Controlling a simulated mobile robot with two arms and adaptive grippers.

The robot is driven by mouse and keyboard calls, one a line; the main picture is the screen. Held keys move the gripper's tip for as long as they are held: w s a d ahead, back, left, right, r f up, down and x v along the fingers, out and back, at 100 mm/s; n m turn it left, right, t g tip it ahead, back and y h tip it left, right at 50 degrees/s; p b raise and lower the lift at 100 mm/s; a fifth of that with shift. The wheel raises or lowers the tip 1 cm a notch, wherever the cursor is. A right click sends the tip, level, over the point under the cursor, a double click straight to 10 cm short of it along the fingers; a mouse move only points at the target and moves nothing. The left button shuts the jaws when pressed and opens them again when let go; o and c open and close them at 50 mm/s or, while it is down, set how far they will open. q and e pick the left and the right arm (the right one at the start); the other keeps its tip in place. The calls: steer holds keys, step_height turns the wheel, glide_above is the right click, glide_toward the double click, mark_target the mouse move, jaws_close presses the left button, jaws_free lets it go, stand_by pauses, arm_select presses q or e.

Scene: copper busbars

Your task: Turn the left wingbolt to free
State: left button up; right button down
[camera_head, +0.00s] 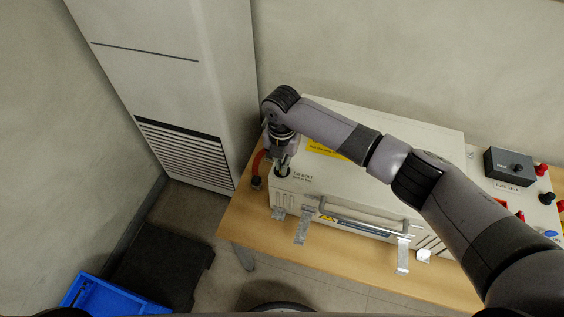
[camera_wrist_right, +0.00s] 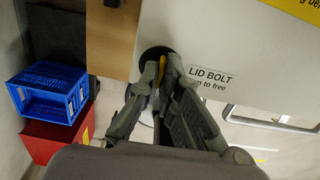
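The white box (camera_head: 400,150) stands on a wooden table. Its lid has a "LID BOLT ... to free" label (camera_wrist_right: 211,78) at its left front corner, beside a dark round recess (camera_wrist_right: 150,56). My right gripper (camera_head: 281,168) points down at this corner; it also shows in the wrist view (camera_wrist_right: 162,72). Its fingertips are close together over the recess. A thin yellowish piece (camera_wrist_right: 156,88), which looks like the left wingbolt, shows between them. Most of the bolt is hidden by the fingers. My left gripper is not in view.
A metal handle bar (camera_head: 365,222) and metal latches (camera_head: 302,227) line the box front. A grey cabinet (camera_head: 175,80) stands left. A dark control unit (camera_head: 509,167) sits right. Blue crate (camera_wrist_right: 50,92) is on the floor.

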steer(key=c, duration=1.8)
jaws_free()
step_height(320, 180, up, 12)
